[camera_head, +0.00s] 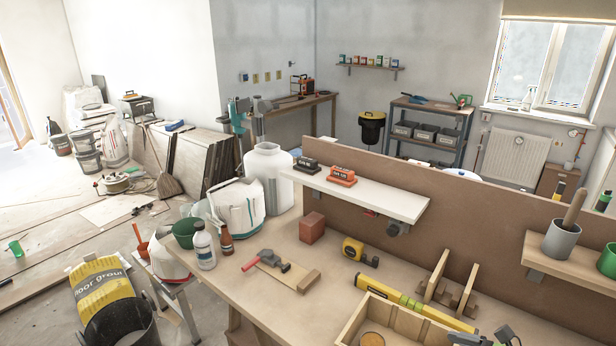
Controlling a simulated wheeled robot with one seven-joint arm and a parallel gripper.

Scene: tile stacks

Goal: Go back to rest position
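A grey and black shape, which looks like part of my gripper (486,339), shows at the bottom edge right of centre. It is cut off by the frame, so I cannot tell whether it is open or shut. It appears near the right end of an open wooden box (352,326) on the workbench (225,283). A black labelled stack (306,165) and an orange labelled stack (341,176) sit side by side on the white shelf (385,203), apart from the gripper.
The bench holds a red-brown block (312,227), a yellow tape measure (359,252), a hammer (268,255), bottles (204,249) and a yellow level (400,301). A brown panel (460,196) stands behind. A wooden shelf (537,269) with cups is at right.

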